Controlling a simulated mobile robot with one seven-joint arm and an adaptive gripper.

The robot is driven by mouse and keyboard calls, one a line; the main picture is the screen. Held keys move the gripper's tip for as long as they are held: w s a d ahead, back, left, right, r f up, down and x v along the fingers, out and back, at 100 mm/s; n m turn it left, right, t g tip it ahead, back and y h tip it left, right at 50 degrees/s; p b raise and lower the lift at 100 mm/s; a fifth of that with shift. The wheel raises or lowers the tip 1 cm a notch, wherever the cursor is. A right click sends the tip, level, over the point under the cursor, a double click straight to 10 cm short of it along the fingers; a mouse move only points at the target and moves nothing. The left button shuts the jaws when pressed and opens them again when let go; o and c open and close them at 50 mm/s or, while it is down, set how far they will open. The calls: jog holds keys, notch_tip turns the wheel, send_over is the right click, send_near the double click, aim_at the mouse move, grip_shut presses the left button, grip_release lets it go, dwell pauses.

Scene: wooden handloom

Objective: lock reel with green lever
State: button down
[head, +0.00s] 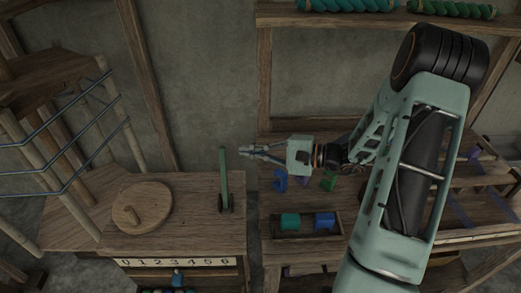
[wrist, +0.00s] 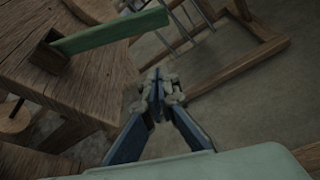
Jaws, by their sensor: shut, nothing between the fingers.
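The green lever (head: 224,180) stands upright on the right part of a wooden table, beside a round wooden disc with a peg (head: 142,206). In the wrist view the green lever (wrist: 108,30) crosses the upper left, rising from a dark base on the wooden top. My gripper (head: 243,152) is shut and empty. In the head view it points left, with its tips just right of the lever's top. In the wrist view my gripper (wrist: 156,78) shows below and right of the lever, apart from it. A wooden reel frame with blue threads (head: 75,135) stands at the left.
A number strip (head: 175,262) runs along the table front. A wooden tray (head: 306,235) with a green and a blue block lies on the right bench, with small blue, purple and green pieces behind it. A shelf (head: 340,18) with green yarn hangs above.

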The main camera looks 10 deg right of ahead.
aim_at(224, 178)
jog(key=a, duration=0.1)
jog(key=s+a+p, duration=0.1)
jog(key=a, duration=0.1)
jog(key=a+r, duration=0.1)
jog(key=shift+s+a+p, duration=0.2)
jog(key=shift+p, duration=0.2)
jog(key=shift+s+b, duration=0.1)
jog(key=shift+b, duration=0.2)
